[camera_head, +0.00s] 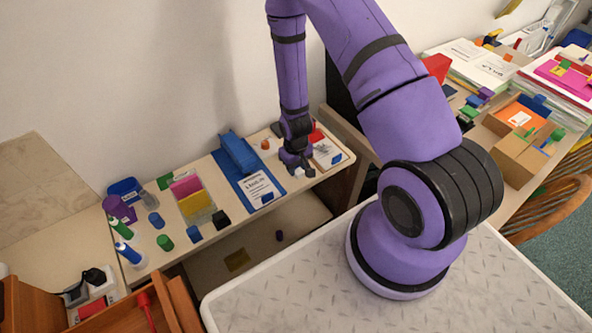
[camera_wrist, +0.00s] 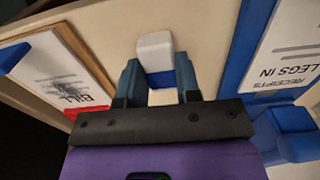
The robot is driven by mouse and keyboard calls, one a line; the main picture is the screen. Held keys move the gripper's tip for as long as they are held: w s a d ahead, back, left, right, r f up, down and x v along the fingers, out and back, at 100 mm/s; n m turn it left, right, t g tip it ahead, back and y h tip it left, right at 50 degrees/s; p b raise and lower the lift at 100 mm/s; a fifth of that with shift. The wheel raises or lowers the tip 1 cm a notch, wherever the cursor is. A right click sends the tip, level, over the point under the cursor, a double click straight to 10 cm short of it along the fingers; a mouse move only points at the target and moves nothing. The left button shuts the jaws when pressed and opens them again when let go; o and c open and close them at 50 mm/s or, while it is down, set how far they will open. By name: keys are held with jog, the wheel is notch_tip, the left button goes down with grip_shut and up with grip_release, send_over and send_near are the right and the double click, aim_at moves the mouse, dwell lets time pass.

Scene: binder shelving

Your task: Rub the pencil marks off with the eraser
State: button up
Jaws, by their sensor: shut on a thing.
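My gripper (camera_head: 297,172) is over the shelf top, shut on an eraser, a white block with a blue sleeve. The eraser (camera_wrist: 155,50) shows between the two fingers in the wrist view (camera_wrist: 160,85), its white end pointing out past the tips. The marked sheet (camera_wrist: 75,98) lies on a brown board at the left of the wrist view, with a dark grey pencil scribble (camera_wrist: 55,72) near the printed word BILL. In the head view the sheet (camera_head: 327,153) lies just right of my gripper. The eraser is apart from the scribble.
A blue binder (camera_head: 237,153) with a labelled sheet (camera_head: 258,187) lies close left of my gripper. Sticky-note pads (camera_head: 190,193), bottles and small blocks stand farther left. The shelf's front edge (camera_head: 320,180) is close. A cluttered desk (camera_head: 490,130) stands at the right.

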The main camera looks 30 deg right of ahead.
jog(key=shift+r, duration=2.45)
jog(key=shift+r, duration=0.5)
notch_tip(320, 180, up, 2)
jog(key=shift+r, duration=0.1)
jog(key=w+d, duration=0.2)
jog(key=d, duration=1.1)
jog(key=shift+w, duration=0.2)
jog(key=shift+f, duration=2.85)
